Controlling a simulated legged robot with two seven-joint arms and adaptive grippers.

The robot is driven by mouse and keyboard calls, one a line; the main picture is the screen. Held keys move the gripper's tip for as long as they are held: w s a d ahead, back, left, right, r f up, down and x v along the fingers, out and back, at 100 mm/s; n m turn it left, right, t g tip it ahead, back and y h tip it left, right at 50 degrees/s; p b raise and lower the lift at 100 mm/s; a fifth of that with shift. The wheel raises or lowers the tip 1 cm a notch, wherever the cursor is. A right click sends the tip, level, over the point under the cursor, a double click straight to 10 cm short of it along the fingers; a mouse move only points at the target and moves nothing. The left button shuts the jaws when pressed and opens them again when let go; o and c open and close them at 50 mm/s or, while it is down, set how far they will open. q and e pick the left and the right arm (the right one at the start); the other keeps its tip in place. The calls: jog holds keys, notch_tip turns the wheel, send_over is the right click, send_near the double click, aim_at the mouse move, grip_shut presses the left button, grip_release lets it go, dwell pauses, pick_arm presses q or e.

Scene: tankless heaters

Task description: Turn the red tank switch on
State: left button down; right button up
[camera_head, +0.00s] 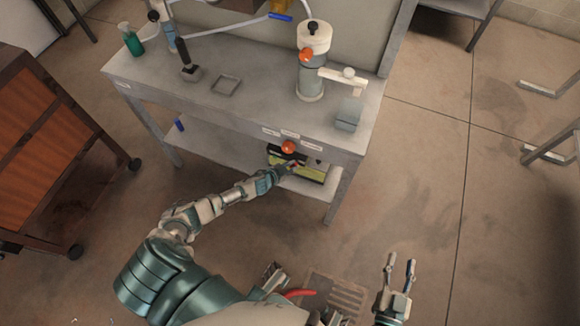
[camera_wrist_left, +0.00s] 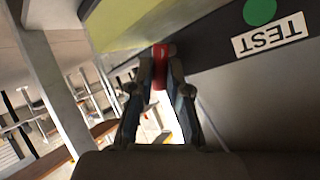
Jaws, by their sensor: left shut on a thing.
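The red switch (camera_wrist_left: 160,52) sits between my left fingertips in the left wrist view, beside a yellow-green panel. A small patch of red (camera_head: 294,164) also shows at the fingertips in the head view. My left gripper (camera_head: 288,168) reaches under the front edge of the bench and is shut on the red switch, seen also in the left wrist view (camera_wrist_left: 161,75). The fingers hide part of the switch, so its on or off position cannot be told. My right gripper (camera_head: 399,264) is open and empty above the floor, away from the bench.
A grey bench (camera_head: 235,110) carries a device with an orange knob (camera_head: 306,55). An orange ball-shaped knob (camera_head: 288,146) is at its front edge above my left gripper. A TEST label (camera_wrist_left: 270,35) and green dot (camera_wrist_left: 259,11) are near the switch. A wooden cabinet (camera_head: 45,140) stands left.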

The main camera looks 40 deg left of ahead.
pick_arm(q)
jog(key=shift+s+a+f, duration=0.1)
jog(key=c, duration=1.4)
grip_release()
jog(key=v, duration=1.1)
jog(key=shift+s, duration=0.35)
